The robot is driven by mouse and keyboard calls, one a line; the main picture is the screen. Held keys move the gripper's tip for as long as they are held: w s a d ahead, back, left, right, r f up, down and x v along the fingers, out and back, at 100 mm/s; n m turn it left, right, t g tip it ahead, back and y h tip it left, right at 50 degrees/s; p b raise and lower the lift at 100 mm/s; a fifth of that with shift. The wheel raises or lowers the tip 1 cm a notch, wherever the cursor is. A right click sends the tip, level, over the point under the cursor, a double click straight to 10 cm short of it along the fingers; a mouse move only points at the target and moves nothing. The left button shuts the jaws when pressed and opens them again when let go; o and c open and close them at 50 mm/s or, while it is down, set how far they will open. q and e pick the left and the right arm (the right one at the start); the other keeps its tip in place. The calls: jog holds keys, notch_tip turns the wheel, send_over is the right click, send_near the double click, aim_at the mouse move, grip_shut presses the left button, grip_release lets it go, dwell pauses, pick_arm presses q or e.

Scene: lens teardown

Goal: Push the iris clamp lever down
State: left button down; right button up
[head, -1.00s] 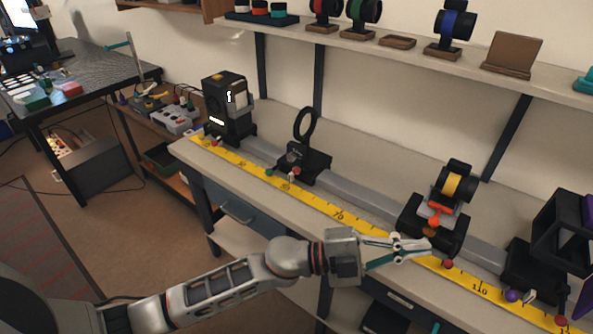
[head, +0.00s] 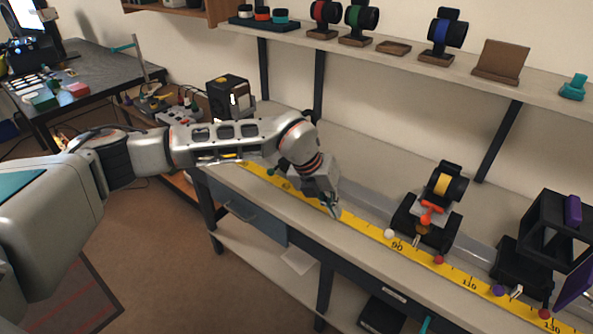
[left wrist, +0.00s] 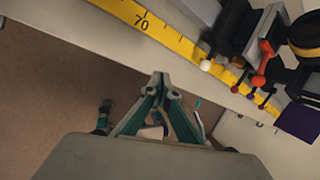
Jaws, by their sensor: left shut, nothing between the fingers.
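My left gripper (head: 333,208) is shut and empty, pointing down over the bench's front edge beside the yellow scale. Its closed teal fingertips (left wrist: 160,82) also show in the left wrist view. To its right a black carriage (head: 407,226) carries a yellow-ringed mount (head: 446,185) with an orange lever part (head: 431,208). A white ball knob (head: 389,233) and a red knob (head: 438,259) sit at its front; the white ball also shows in the left wrist view (left wrist: 205,65). I cannot tell which part is the iris clamp lever.
The yellow scale (head: 362,222) runs along the bench front. A black frame holder (head: 535,240) stands at the right and a black lamp box (head: 231,97) at the left. A shelf (head: 480,85) with lens mounts overhangs the back.

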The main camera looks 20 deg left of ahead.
pick_arm(q)
jog(key=w+a+r+n+t+y, duration=0.1)
jog(key=w+a+r+t+y, duration=0.2)
jog(key=w+a+r, duration=0.5)
jog(key=a+y, duration=0.1)
jog(key=a, duration=0.4)
jog(key=shift+w+a+n+y+p, duration=0.2)
jog(key=shift+a+n+y+p, duration=0.1)
jog(key=shift+a+n+y, duration=0.1)
pick_arm(e)
jog(key=shift+s+d+r, duration=0.2)
jog(key=shift+s+r, duration=0.1)
jog(key=shift+s, duration=0.05)
pick_arm(q)
jog(key=shift+d+f, duration=0.1)
jog(key=shift+d, duration=0.05)
